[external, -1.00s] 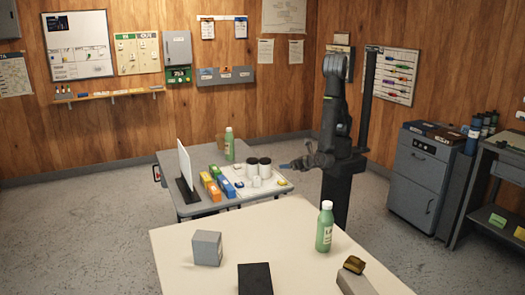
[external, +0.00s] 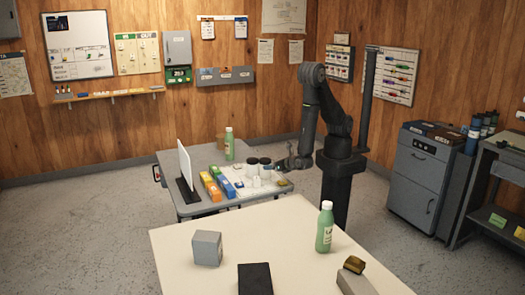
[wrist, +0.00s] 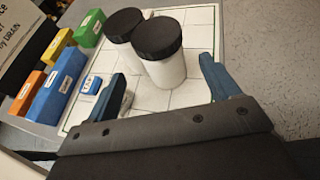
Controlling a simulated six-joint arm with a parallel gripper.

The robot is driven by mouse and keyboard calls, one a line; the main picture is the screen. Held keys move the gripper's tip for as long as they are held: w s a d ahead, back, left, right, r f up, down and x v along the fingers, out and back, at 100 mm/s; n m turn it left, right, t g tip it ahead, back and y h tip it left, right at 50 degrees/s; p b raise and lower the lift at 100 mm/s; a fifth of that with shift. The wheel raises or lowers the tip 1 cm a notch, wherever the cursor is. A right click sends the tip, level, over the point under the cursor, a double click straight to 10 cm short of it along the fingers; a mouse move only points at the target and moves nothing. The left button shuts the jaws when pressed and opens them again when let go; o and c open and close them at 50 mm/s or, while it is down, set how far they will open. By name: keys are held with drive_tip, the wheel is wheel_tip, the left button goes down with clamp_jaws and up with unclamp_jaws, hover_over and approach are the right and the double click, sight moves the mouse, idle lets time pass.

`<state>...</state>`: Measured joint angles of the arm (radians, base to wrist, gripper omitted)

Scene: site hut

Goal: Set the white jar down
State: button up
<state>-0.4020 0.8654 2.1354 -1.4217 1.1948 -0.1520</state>
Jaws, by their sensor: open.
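Two white jars with black lids stand upright side by side on a white gridded mat (wrist: 200,30). In the wrist view, the nearer jar (wrist: 166,70) is in front of my gripper (wrist: 161,75), between the lines of its blue fingers. The other jar (wrist: 123,24) stands just behind it to the left. My gripper is open, with a finger to each side of the nearer jar; I cannot tell whether either touches it. In the external view, my gripper (external: 276,167) is at the right of the jars, low over the mat.
Orange (wrist: 25,92), yellow, blue (wrist: 58,85) and green (wrist: 88,28) boxes line the mat's left side. A small white-and-blue box (wrist: 91,84) lies near my left finger. A green bottle (external: 229,143) and an upright white panel (external: 185,168) stand on the grey table.

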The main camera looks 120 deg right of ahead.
sight(269, 164)
drive_tip(key=shift+r+x, duration=0.15)
drive_tip(key=shift+x, duration=1.1)
drive_tip(key=shift+r+x, duration=0.1)
drive_tip(key=shift+x, duration=1.2)
drive_tip(key=shift+d, duration=0.1)
drive_tip(key=c, duration=1.3)
drive_tip(key=shift+r, duration=0.1)
drive_tip(key=shift+c, duration=0.3)
